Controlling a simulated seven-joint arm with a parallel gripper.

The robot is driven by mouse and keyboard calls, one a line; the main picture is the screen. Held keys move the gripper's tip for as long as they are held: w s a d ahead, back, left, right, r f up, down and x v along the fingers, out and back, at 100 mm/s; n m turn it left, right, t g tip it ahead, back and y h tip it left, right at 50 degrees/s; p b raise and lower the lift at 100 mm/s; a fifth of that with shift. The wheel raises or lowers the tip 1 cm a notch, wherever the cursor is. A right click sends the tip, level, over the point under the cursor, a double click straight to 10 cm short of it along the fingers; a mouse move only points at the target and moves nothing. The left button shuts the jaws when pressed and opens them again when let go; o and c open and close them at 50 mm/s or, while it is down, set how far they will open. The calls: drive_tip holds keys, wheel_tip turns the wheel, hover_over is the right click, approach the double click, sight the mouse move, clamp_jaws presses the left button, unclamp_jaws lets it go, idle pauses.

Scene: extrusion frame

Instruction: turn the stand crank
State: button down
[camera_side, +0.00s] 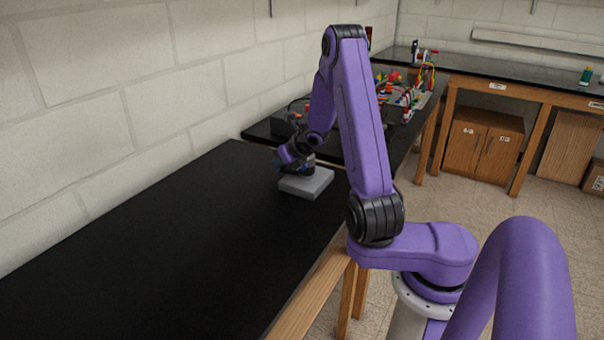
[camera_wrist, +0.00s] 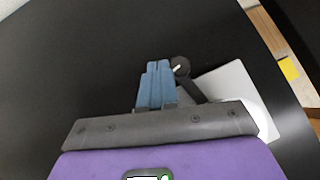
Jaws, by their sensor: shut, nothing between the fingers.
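The stand has a light grey flat base (camera_side: 306,183) on the black bench in the side view. It also shows in the wrist view as a pale plate (camera_wrist: 245,92), partly hidden behind my gripper's body. The crank is a dark arm with a round knob (camera_wrist: 181,66) at its end. It reaches out from behind my gripper's body in the wrist view. My gripper's blue fingers (camera_wrist: 158,68) are together and empty, just left of the knob. I cannot tell whether they touch it. In the side view my gripper (camera_side: 282,164) is low over the stand, and the crank is hard to make out.
The black bench (camera_side: 150,250) is clear to the left and front of the stand. Its wooden edge (camera_side: 312,290) runs along the right. A second black bench behind holds several colourful items (camera_side: 405,95). A block wall (camera_side: 100,120) stands along the left.

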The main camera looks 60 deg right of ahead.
drive_tip(key=shift+w+d+m+h, duration=0.2)
drive_tip(key=shift+d+m+h, duration=0.2)
drive_tip(key=shift+m, duration=0.1)
idle(0.4)
drive_tip(key=shift+a, duration=0.1)
idle(0.3)
